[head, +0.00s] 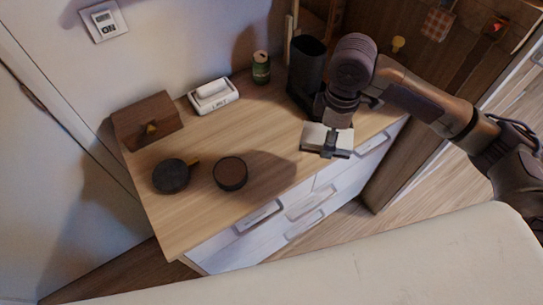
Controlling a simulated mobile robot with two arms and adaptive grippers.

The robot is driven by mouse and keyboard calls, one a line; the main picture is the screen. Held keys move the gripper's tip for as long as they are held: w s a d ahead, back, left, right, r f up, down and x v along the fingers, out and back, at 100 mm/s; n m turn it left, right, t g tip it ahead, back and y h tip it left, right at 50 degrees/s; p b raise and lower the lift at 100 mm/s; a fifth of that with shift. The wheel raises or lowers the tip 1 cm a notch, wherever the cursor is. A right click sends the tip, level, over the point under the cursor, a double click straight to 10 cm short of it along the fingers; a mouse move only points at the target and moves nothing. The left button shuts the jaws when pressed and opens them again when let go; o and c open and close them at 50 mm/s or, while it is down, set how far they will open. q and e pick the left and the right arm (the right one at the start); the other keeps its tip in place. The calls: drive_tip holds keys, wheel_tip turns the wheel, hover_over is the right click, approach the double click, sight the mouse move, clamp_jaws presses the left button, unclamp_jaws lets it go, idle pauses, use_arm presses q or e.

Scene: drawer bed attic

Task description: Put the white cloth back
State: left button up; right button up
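A folded white cloth (313,137) is in my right gripper (330,142), near the front right edge of the wooden dresser top (205,213). A dark finger of the gripper crosses the cloth's front face, and the gripper appears shut on it. The far finger is hidden. I cannot tell whether the cloth touches the dresser top. My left gripper is not in view.
A white box (214,99), green can (261,70) and tall black bin (305,68) stand along the back. A brown box (148,120), dark round pan (170,177) and round dark container (230,174) are left. White drawers (262,232) are below; the middle top is clear.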

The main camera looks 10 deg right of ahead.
drive_tip(key=shift+w+a+f, duration=0.15)
drive_tip(key=shift+a+f, duration=0.1)
drive_tip(key=shift+a, duration=0.05)
drive_tip(key=p, duration=0.2)
hover_over(285, 147)
drive_tip(key=f, duration=0.5)
drive_tip(key=shift+s+d+f, duration=0.2)
drive_tip(key=shift+s+f, duration=0.15)
drive_tip(key=shift+f, duration=0.05)
drive_tip(key=shift+w+a+f, duration=0.2)
drive_tip(key=shift+w, duration=0.05)
drive_tip(key=shift+w+f, duration=0.1)
drive_tip(key=shift+f, duration=0.15)
wheel_tip(285, 147, down, 3)
drive_tip(key=shift+f+p, duration=0.15)
drive_tip(key=shift+p, duration=0.2)
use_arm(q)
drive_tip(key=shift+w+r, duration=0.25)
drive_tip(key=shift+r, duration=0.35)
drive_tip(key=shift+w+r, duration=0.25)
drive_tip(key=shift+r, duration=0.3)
use_arm(e)
drive_tip(key=shift+f, duration=0.25)
drive_tip(key=shift+f, duration=0.15)
drive_tip(key=o, duration=1)
